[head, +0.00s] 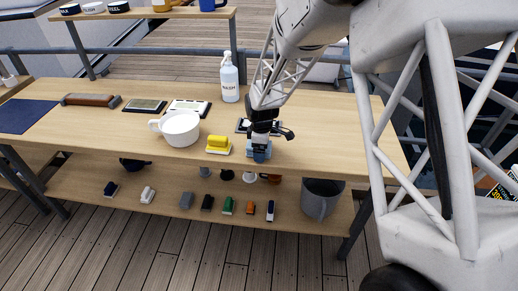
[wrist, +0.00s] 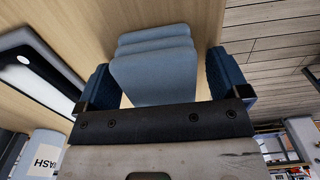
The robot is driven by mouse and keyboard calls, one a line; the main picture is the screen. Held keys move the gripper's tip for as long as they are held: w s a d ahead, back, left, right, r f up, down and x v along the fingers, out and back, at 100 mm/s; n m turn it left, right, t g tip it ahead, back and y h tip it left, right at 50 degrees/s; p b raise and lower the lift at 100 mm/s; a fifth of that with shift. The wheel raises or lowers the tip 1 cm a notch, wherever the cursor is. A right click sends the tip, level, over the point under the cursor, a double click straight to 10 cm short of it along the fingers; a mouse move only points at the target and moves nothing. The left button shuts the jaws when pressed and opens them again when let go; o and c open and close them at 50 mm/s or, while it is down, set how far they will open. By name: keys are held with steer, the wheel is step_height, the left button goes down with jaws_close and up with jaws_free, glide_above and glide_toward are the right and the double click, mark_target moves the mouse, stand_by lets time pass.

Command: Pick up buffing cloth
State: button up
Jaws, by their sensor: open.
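The buffing cloth, a folded light-blue stack, lies on the wooden workbench (head: 320,130) near its front edge. In the head view the cloth (head: 250,152) is partly hidden by my gripper (head: 261,152). In the wrist view the cloth (wrist: 155,75) sits between the two blue fingers of my gripper (wrist: 158,85). The gripper is open, with a finger on either side of the cloth and a visible gap at each side. I cannot tell how deep the fingertips reach beside it.
A yellow block on a pale base (head: 218,145) stands just left of the cloth. Further left is a white pot (head: 180,129). A white bottle (head: 229,80) and a dark-framed tray (head: 243,126) are behind. The lower shelf (head: 170,185) holds several small blocks and a grey bucket (head: 320,199).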

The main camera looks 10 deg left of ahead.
steer(key=c, duration=1)
steer(key=shift+r, duration=0.1)
steer(key=shift+r, duration=0.65)
steer(key=shift+s+d+r, duration=0.1)
steer(key=shift+s+r, duration=0.1)
steer(key=shift+r, duration=0.35)
steer(key=shift+s+d+r, duration=0.1)
steer(key=shift+s+r, duration=0.1)
steer(key=shift+r, duration=0.35)
steer(key=s+d, duration=0.2)
steer(key=s, duration=0.5)
steer(key=s+d+r, duration=0.1)
steer(key=s+d, duration=0.2)
steer(key=s, duration=0.4)
steer(key=shift+d+r, duration=0.15)
steer(key=shift+d, duration=0.1)
